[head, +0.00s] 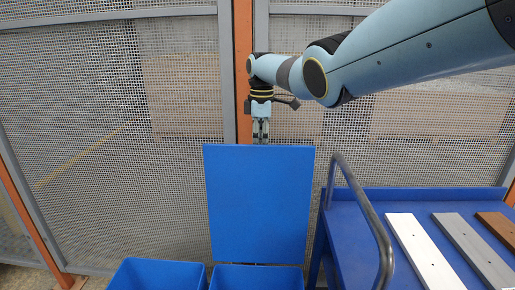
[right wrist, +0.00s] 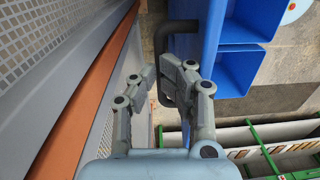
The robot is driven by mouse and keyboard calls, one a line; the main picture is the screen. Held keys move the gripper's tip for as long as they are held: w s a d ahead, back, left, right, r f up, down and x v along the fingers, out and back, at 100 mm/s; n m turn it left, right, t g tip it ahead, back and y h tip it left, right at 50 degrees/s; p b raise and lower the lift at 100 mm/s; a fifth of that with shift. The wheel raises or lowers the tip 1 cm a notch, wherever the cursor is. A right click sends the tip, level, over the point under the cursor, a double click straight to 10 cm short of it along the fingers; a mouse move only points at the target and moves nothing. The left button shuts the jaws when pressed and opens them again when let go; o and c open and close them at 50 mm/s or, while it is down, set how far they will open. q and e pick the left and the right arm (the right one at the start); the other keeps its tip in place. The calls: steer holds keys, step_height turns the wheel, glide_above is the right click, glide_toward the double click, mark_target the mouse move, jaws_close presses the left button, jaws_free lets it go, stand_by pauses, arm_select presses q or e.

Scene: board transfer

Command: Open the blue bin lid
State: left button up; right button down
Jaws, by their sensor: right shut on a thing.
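The blue bin lid (head: 258,200) stands raised and nearly upright in the head view, above the right-hand blue bin (head: 258,278). My right gripper (head: 261,138) is at the middle of the lid's top edge. In the right wrist view, the gripper (right wrist: 164,78) has its fingers on both sides of a dark bar-like handle (right wrist: 183,27) on the lid, and it is shut on that handle. The lid shows there nearly edge-on (right wrist: 209,40). My left gripper is in neither view.
A second blue bin (head: 158,275) stands open to the left. A blue cart (head: 400,199) with a grey rail (head: 366,205) stands at the right, carrying white, grey and brown boards. A mesh fence (head: 110,110) with an orange post (head: 243,70) is close behind the lid.

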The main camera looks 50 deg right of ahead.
steer(key=shift+s+a+f, duration=0.2)
steer(key=shift+a+f, duration=0.1)
steer(key=shift+f, duration=0.15)
steer(key=shift+s+a+f, duration=0.2)
steer(key=shift+a+f, duration=0.05)
steer(key=shift+f, duration=0.2)
steer(key=c, duration=1.4)
jaws_free()
steer(key=shift+w+d+f, duration=0.1)
steer(key=shift+w, duration=0.1)
steer(key=shift+w+d, duration=0.1)
steer(key=shift+d, duration=0.05)
